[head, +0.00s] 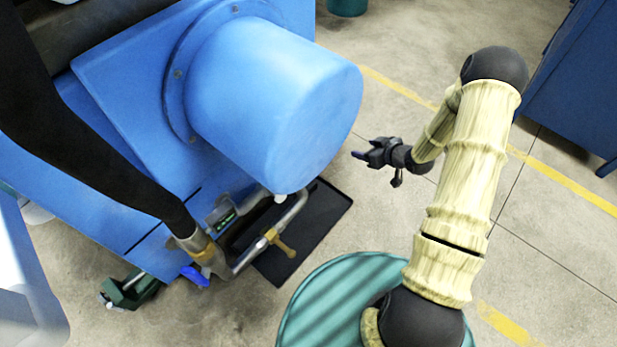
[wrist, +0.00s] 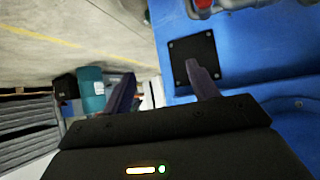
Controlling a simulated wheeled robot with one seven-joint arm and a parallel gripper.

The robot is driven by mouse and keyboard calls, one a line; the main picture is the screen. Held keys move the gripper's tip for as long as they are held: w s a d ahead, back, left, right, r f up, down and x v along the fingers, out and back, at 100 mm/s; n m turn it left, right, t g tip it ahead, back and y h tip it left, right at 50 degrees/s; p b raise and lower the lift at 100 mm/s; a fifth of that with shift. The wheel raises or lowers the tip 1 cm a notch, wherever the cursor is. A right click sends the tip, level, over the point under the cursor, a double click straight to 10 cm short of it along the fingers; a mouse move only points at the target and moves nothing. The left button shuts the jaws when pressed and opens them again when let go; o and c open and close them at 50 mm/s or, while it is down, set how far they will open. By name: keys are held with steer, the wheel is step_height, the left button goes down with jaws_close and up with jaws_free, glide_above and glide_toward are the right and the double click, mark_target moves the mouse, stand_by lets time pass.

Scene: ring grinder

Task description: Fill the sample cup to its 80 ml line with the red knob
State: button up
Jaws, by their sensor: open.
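My gripper (head: 358,155) is open and empty in the head view, held out in free air to the right of the big blue cylinder. In the wrist view my gripper (wrist: 160,70) shows its two dark fingers spread apart, with nothing between them. A red part (wrist: 203,4) with grey metal around it shows at the top edge of the wrist view, beyond the right finger; it is cut off, and I cannot tell whether it is the red knob. I cannot make out the red knob in the head view. I cannot make out the sample cup or its 80 ml line in either view.
The blue machine (head: 130,90) with its cylinder (head: 270,100) fills the head view's left. A pipe with a brass handle (head: 280,243) stands over a black tray (head: 325,210). A teal drum (head: 320,300) stands in front. Floor right of the tray is clear.

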steer(key=s+a+f+t+y+b, duration=0.1)
steer(key=s+a+f+y+b, duration=0.1)
steer(key=f, duration=0.7)
steer(key=s+a+f+t+y+b, duration=0.2)
steer(key=s+f+y+b, duration=0.2)
steer(key=f, duration=0.5)
steer(key=y+b, duration=0.1)
steer(key=b, duration=0.1)
steer(key=shift+s+a+f+y+b, duration=0.2)
steer(key=shift+s+f+y+b, duration=0.1)
steer(key=shift+b, duration=0.1)
steer(key=b+x, duration=0.6)
steer(key=x, duration=1)
steer(key=shift+w+a+b, duration=0.15)
steer(key=shift+b, duration=0.15)
steer(key=shift+w+a+r, duration=0.1)
steer(key=shift+w+a, duration=0.25)
steer(key=shift+a, duration=0.05)
steer(key=shift+c, duration=0.2)
steer(key=c, duration=0.9)
